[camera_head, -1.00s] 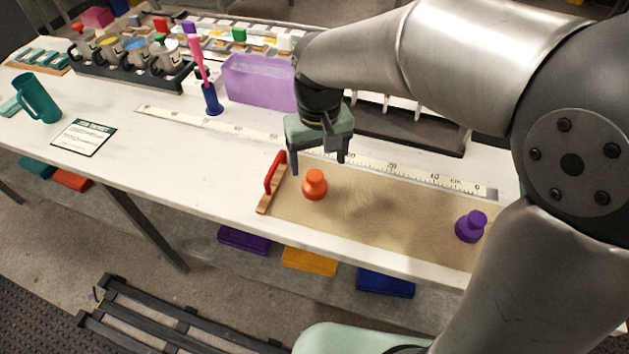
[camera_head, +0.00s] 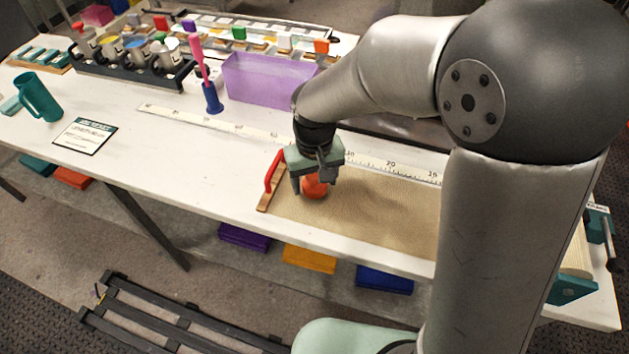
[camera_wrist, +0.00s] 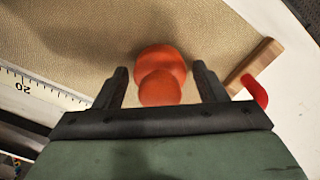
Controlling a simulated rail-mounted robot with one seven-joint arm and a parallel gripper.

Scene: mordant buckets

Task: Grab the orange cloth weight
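The orange cloth weight (camera_head: 314,187) stands on the tan cloth (camera_head: 370,212) near its left end. In the head view my gripper (camera_head: 311,184) is right over it and hides its top. In the wrist view the orange weight (camera_wrist: 161,76) lies between my two spread fingers (camera_wrist: 160,88), with a gap on each side. The fingers are open and do not appear to touch it.
A red-handled wooden bar (camera_head: 272,183) lies at the cloth's left end, close to my gripper; its red handle shows in the wrist view (camera_wrist: 256,90). A ruler (camera_head: 205,122) runs behind. A purple bin (camera_head: 262,80) stands farther back.

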